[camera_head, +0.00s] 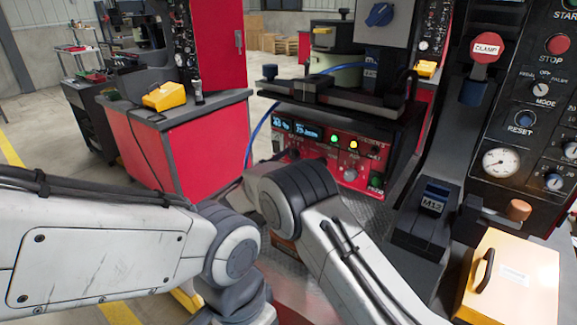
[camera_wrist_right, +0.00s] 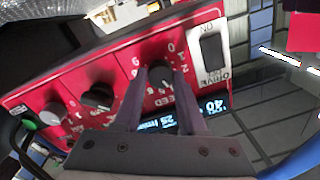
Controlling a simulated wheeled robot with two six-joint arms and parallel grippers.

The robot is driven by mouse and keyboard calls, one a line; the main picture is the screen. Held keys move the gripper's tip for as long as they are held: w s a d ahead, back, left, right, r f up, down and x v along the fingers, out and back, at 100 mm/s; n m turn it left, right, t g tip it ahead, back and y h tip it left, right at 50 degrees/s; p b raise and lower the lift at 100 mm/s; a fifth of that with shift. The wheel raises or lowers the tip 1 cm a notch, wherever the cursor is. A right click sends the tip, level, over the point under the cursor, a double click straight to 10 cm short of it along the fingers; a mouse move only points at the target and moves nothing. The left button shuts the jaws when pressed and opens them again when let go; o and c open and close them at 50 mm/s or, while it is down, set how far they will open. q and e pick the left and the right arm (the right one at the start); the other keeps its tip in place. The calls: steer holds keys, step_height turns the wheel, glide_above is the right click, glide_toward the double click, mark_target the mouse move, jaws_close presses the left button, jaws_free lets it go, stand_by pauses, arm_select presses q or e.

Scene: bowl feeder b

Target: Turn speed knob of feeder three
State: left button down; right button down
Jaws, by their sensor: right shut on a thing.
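The feeder's red control panel (camera_head: 352,172) is below the dark machine in the middle of the head view; its number is too small to read. In the right wrist view the panel is seen upside down. The black speed knob (camera_wrist_right: 160,74) has a ring of white digits and a SPEED label. My right gripper (camera_wrist_right: 160,88) has one finger on each side of this knob and is shut on it. In the head view my own arm hides most of that gripper. My left arm comes in from the left, but its gripper is out of view.
A dark knob (camera_wrist_right: 97,97), a grey knob (camera_wrist_right: 52,113) and a green button (camera_wrist_right: 28,124) share the panel. A switch (camera_wrist_right: 212,50) and a lit blue display (camera_wrist_right: 212,102) are close to the gripper. A yellow box (camera_head: 515,280) stands at lower right.

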steer(key=shift+m+b, duration=0.3)
steer(key=shift+m, duration=0.1)
steer(key=shift+c, duration=2.4)
jaws_free()
